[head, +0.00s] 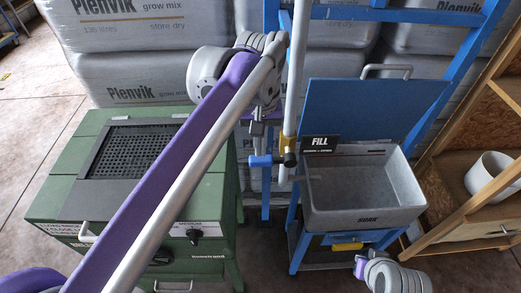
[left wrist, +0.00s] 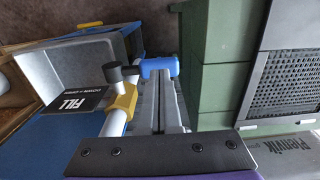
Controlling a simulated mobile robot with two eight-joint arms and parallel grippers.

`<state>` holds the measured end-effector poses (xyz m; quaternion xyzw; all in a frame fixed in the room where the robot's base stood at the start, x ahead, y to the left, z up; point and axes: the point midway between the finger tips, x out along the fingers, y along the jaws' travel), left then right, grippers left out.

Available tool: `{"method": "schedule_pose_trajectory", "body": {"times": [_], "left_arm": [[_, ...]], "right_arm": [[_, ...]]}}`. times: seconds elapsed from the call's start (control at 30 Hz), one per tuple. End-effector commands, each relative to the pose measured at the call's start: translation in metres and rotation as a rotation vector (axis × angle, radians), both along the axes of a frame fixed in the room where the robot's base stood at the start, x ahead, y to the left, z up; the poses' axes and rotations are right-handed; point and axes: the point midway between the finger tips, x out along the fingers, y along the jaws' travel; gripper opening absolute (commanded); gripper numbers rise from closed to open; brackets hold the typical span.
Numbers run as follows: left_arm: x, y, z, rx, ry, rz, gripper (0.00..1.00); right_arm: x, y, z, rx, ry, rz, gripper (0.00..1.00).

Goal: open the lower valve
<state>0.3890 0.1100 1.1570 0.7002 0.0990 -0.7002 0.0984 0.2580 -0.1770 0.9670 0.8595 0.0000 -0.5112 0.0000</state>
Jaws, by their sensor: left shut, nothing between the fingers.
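A valve with a yellow body (head: 286,143) sits on the upright pale pipe (head: 297,70), left of a black FILL sign (head: 319,143). Its blue handle (head: 262,161) points sideways to the left, roughly level. In the left wrist view the yellow body (left wrist: 123,98), a black knob and the blue handle (left wrist: 158,66) show beside the fingers. My left gripper (head: 258,144) is shut and empty, its tips close to the blue handle; I cannot tell whether they touch. It also shows in the left wrist view (left wrist: 160,92).
A grey bin (head: 365,218) stands on a blue stand right of the pipe, with a yellow part (head: 347,246) below it. A green machine (head: 57,190) with a dark grille stands left. Stacked Plenvik bags (head: 130,80) fill the back; a wooden shelf (head: 464,212) stands right.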

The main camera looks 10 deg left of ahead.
Motion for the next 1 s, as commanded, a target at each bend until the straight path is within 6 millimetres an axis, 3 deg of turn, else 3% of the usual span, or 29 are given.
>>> {"method": "schedule_pose_trajectory", "body": {"times": [0.2, 0.67, 1.0], "left_arm": [[0.000, 0.000, -0.014, 0.000, 0.000, 0.000, 0.00], [0.000, 0.001, -0.015, -0.011, -0.003, 0.001, 0.00], [-0.002, 0.008, -0.029, -0.154, -0.043, 0.006, 0.00]], "right_arm": [[0.000, 0.000, 0.000, 0.000, 0.000, 0.000, 0.00], [0.000, 0.000, -0.001, 0.000, 0.001, 0.000, 0.00], [-0.005, 0.000, -0.011, 0.000, 0.009, 0.000, 0.00]]}}
